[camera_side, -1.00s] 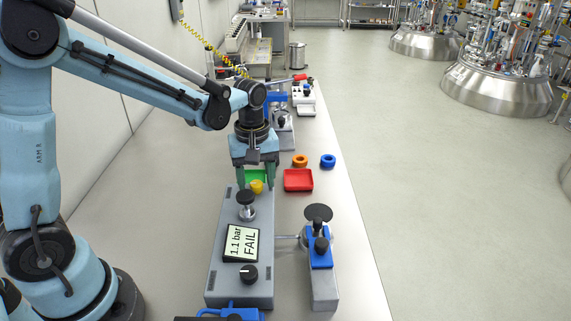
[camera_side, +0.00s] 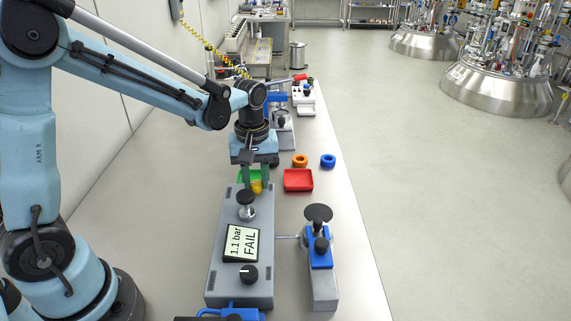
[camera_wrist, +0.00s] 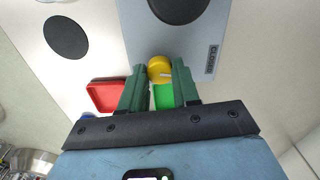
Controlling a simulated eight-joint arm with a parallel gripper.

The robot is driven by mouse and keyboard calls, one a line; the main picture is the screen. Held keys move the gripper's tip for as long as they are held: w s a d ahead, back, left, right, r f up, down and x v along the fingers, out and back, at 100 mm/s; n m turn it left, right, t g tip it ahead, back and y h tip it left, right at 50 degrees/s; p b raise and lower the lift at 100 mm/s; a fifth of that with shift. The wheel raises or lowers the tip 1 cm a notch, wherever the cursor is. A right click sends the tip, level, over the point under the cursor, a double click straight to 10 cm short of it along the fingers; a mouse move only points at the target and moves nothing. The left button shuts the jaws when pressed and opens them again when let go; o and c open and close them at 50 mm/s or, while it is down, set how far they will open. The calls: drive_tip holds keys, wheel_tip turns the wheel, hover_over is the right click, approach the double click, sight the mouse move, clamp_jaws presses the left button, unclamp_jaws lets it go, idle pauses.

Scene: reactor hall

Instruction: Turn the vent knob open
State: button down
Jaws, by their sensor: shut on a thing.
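The yellow vent knob (camera_side: 256,187) sits at the far end of the grey test unit (camera_side: 226,268). My gripper (camera_side: 256,184) points down over it with its green fingers shut on the knob's sides. In the wrist view the yellow knob (camera_wrist: 160,67) shows between the fingertips of my gripper (camera_wrist: 159,72). A pale mark on the knob points roughly right, towards the side with a "CLOSED" label (camera_wrist: 211,60). The unit's display (camera_side: 242,245) reads "1.1 bar FAIL".
A black-topped post (camera_side: 246,203) stands on the unit close to my gripper. A blue and grey clamp (camera_side: 320,262) stands on the right. A red tray (camera_side: 299,180), a green tray (camera_side: 249,175), an orange ring (camera_side: 300,160) and a blue ring (camera_side: 328,161) lie beyond.

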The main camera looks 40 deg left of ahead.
sight(256, 183)
drive_tip(key=m, duration=2.5)
drive_tip(key=shift+m, duration=0.3)
drive_tip(key=c, duration=0.8)
unclamp_jaws()
drive_tip(key=shift+r, duration=0.15)
wheel_tip(256, 183, up, 12)
drive_tip(key=shift+f, duration=0.1)
